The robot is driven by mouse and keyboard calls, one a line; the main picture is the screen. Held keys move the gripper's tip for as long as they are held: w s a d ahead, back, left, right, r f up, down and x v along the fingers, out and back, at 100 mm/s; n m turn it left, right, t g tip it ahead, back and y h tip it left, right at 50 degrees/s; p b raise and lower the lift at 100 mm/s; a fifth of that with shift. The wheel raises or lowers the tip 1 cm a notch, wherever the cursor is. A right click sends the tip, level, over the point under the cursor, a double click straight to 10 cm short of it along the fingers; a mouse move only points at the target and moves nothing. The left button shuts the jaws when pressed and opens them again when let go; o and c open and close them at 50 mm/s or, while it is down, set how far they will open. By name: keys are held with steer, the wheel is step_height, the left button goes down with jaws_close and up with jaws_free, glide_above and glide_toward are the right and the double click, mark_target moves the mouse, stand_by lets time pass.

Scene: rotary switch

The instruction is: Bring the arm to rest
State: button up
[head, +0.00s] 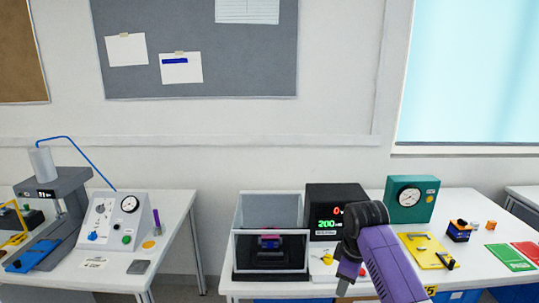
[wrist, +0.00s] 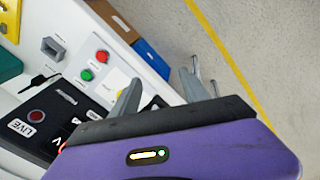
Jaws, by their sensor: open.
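My gripper (wrist: 164,75) shows in the wrist view. Its two grey fingers stand apart with nothing between them. Beyond them are the edge of a white table and the grey floor. In the head view my purple arm with its black joint rises from the bottom, in front of the right table (head: 480,270).
A black display box (head: 335,196) with red and green digits stands behind my arm, beside a clear-walled case (head: 270,207). A teal gauge box (head: 411,200) and a yellow plate (head: 424,250) are to the right. A sloped panel (head: 128,207) stands on the left table.

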steer(key=w+a+r+m+t+y, duration=0.1)
steer(key=w+a+r+m+t, duration=0.2)
steer(key=w+r+t, duration=0.4)
steer(key=s+a+f+m+t, duration=0.1)
steer(key=s+f+m+t, duration=0.2)
steer(key=s, duration=0.6)
steer(key=s+a+f+m+t, duration=0.1)
steer(key=s+f+m+t, duration=0.2)
steer(key=s, duration=0.5)
steer(key=s+d+r+m, duration=0.1)
steer(key=s+d, duration=0.1)
steer(key=s, duration=2)
steer(key=s+d+r+m+g, duration=0.1)
steer(key=s+d+r+m, duration=0.1)
steer(key=s, duration=2)
steer(key=shift+d+h, duration=0.25)
steer(key=shift+h, duration=0.15)
